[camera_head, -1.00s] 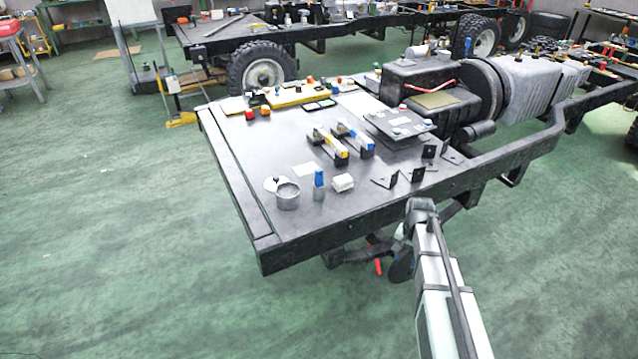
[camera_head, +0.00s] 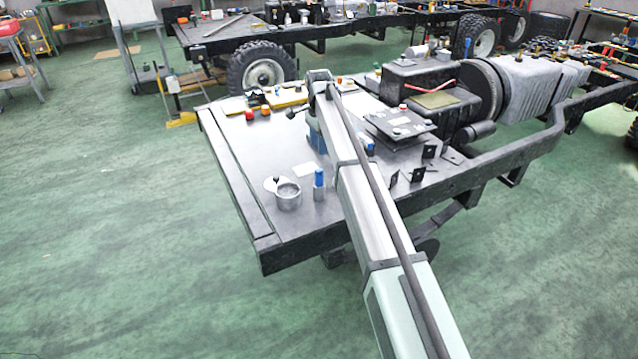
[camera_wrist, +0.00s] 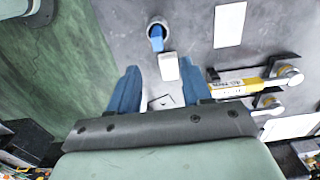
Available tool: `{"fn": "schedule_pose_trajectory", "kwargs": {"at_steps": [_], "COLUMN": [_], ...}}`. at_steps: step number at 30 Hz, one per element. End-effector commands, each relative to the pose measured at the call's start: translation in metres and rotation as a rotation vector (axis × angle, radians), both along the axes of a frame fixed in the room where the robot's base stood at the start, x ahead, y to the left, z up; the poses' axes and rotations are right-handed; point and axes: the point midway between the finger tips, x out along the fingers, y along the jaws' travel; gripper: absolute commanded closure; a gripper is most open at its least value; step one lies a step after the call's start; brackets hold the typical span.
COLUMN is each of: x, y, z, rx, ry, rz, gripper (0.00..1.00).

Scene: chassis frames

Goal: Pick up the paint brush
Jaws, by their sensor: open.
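I cannot make out a paint brush for certain in either view. A small upright thing with a blue top and grey lower part (camera_head: 319,180) stands near the front of the dark plate; it also shows in the wrist view (camera_wrist: 157,36), beyond my fingertips. My gripper (camera_wrist: 160,78) is open above the plate, with two blue fingers apart and nothing held between them. A white block (camera_wrist: 168,66) shows just past the fingertips, apart from them. In the head view my arm covers the plate's middle and the white block.
The dark chassis plate (camera_head: 240,185) carries a grey can (camera_head: 288,196), black angle brackets (camera_head: 418,174) and a raised dark panel (camera_head: 400,127). Yellow-and-silver bars (camera_wrist: 245,87) lie right of the fingers. A white sheet (camera_wrist: 229,25) lies flat farther off.

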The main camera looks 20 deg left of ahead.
Motion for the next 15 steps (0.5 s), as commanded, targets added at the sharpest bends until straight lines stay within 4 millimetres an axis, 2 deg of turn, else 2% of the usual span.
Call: {"fn": "schedule_pose_trajectory", "kwargs": {"at_steps": [12,15], "x": [-0.001,-0.001], "y": [-0.002,-0.002], "z": [-0.065,-0.076], "rx": [-0.001,0.0], "ry": [0.001,0.0], "rz": [0.001,0.001], "gripper": [0.51,0.51]}}
